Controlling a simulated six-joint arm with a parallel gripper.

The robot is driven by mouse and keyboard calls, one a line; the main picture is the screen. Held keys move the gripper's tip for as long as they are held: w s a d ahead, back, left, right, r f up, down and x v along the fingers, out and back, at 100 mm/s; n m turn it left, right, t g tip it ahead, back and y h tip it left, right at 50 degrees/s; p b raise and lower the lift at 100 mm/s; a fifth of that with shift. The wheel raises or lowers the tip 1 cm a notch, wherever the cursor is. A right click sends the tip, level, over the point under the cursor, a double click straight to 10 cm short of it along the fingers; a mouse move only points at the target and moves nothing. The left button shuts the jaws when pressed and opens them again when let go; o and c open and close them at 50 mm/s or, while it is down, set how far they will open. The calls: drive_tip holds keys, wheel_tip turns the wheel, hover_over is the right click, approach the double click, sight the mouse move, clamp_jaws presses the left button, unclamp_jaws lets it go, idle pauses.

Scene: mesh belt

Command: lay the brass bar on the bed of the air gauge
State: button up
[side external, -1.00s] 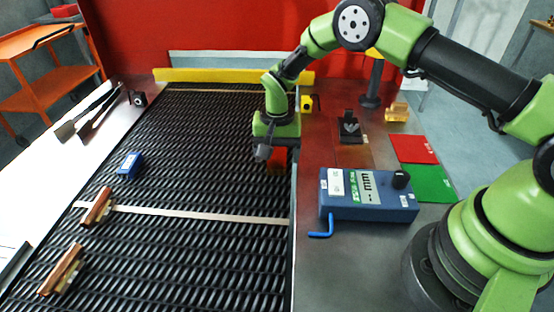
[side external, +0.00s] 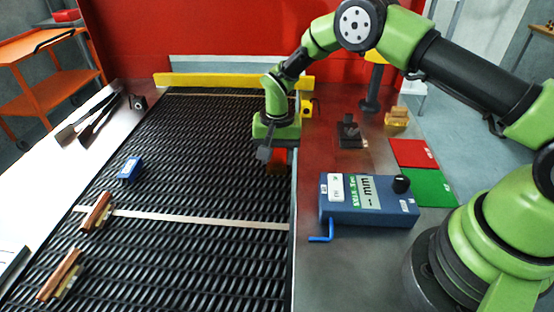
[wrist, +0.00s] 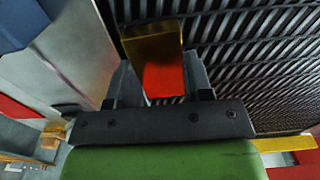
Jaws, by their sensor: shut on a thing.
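My gripper (side external: 277,168) is over the right edge of the mesh belt, pointing down. In the wrist view its two dark fingers (wrist: 158,82) are shut on the brass bar (wrist: 153,42), with an orange-red face showing between them. In the side view the held bar (side external: 278,156) is mostly hidden by the gripper and shows as an orange-red patch. Whether it touches the belt, I cannot tell. The blue box with a green display marked mm (side external: 368,207) looks like the air gauge and stands right of the belt. A small dark block (side external: 350,136) behind it may be the bed.
Two copper-and-brass pieces (side external: 97,212) (side external: 60,275) and a blue block (side external: 130,168) lie on the belt (side external: 200,260). Brass pieces (side external: 397,117), a red square (side external: 413,153) and a green square (side external: 430,188) are at the right. A yellow bar (side external: 225,80) crosses the far end.

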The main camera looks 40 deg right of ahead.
wheel_tip(320, 180, up, 8)
drive_tip(key=shift+r, duration=0.2)
drive_tip(key=s+d, duration=0.4)
drive_tip(key=d, duration=0.4)
hover_over(355, 163)
wheel_tip(355, 163, down, 4)
drive_tip(key=shift+r+m, duration=0.1)
drive_tip(key=shift+m, duration=0.2)
drive_tip(key=shift+f, duration=2.6)
drive_tip(key=shift+f, duration=0.15)
drive_tip(key=o, duration=1.2)
